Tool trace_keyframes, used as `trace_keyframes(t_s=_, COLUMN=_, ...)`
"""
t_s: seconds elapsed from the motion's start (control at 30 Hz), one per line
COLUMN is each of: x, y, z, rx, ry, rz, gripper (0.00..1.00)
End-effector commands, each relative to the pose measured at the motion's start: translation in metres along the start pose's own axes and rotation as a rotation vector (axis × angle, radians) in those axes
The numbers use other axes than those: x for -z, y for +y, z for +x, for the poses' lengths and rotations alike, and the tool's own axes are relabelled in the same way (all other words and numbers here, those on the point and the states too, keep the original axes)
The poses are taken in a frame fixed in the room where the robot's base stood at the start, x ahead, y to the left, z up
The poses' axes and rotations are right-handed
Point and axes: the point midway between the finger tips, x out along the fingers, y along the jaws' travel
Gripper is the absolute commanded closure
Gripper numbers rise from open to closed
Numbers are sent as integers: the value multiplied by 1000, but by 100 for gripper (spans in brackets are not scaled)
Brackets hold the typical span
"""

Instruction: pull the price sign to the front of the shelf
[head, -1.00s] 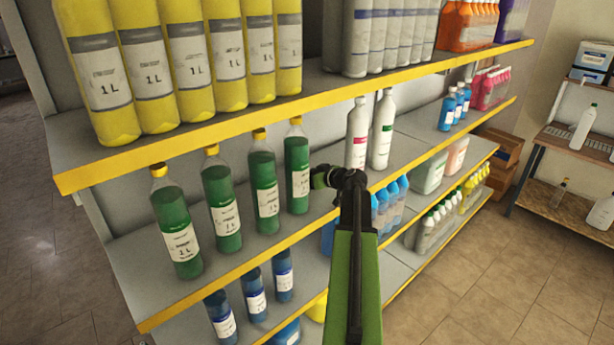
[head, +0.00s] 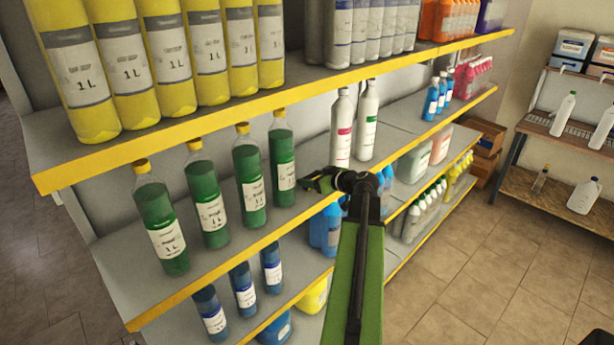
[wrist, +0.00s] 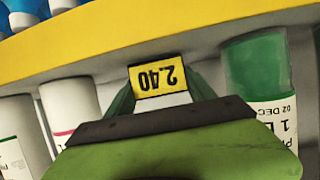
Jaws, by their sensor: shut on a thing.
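The price sign (wrist: 157,76) is a small yellow card with black "2.40", upside down in the wrist view. It stands between the two fingers of my gripper (wrist: 160,84), which is shut on it. In the head view my gripper (head: 318,183) is at the middle shelf's front, right of the last green bottle (head: 282,165). I cannot make out the sign in the head view.
White bottles (head: 341,130) stand behind my gripper, and a row of green bottles (head: 207,210) stands to its left. Blue containers (head: 325,228) are on the shelf below. The floor (head: 470,250) to the right is open.

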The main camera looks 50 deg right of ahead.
Motion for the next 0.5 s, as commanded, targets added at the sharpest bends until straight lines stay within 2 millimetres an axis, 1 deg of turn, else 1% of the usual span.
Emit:
trace_keyframes(t_s=0.1, x=-5, y=1, z=-12, rx=-1, ry=0, rz=2, gripper=100)
trace_keyframes(t_s=0.3, x=-11, y=2, z=-27, rx=-1, ry=1, rz=1, gripper=100)
trace_keyframes(t_s=0.5, x=-15, y=3, z=-36, rx=0, ry=1, rz=1, gripper=100)
